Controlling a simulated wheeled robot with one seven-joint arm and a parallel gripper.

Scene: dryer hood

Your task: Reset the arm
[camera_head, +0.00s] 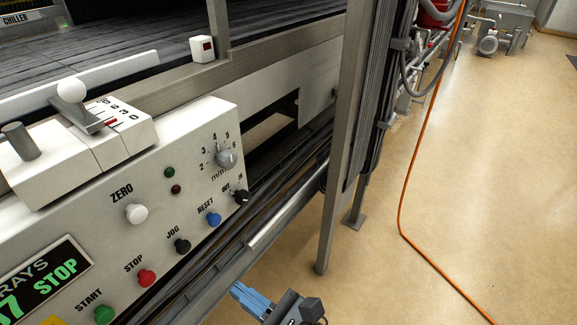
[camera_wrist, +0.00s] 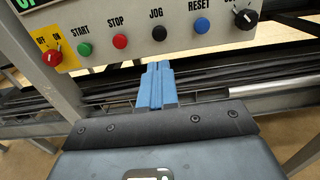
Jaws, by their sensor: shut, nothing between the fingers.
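My gripper (camera_head: 240,290) has blue fingers and is at the bottom of the head view, in front of the machine's lower rails and below the control panel (camera_head: 120,240). In the wrist view my gripper (camera_wrist: 157,66) points towards the panel's lower edge, just below the black JOG button (camera_wrist: 159,33). The fingers are together and empty. They look apart from the panel. The blue RESET button (camera_head: 214,219) is up and left of the fingertips in the head view; in the wrist view the same RESET button (camera_wrist: 202,27) is up and right of them.
A grey upright post (camera_head: 345,150) stands right of the panel. Dark rails (camera_wrist: 100,90) run below it. An orange hose (camera_head: 402,220) lies on the floor. The floor (camera_head: 510,180) at right is mostly clear. A lever with a white knob (camera_head: 71,90) sticks up at left.

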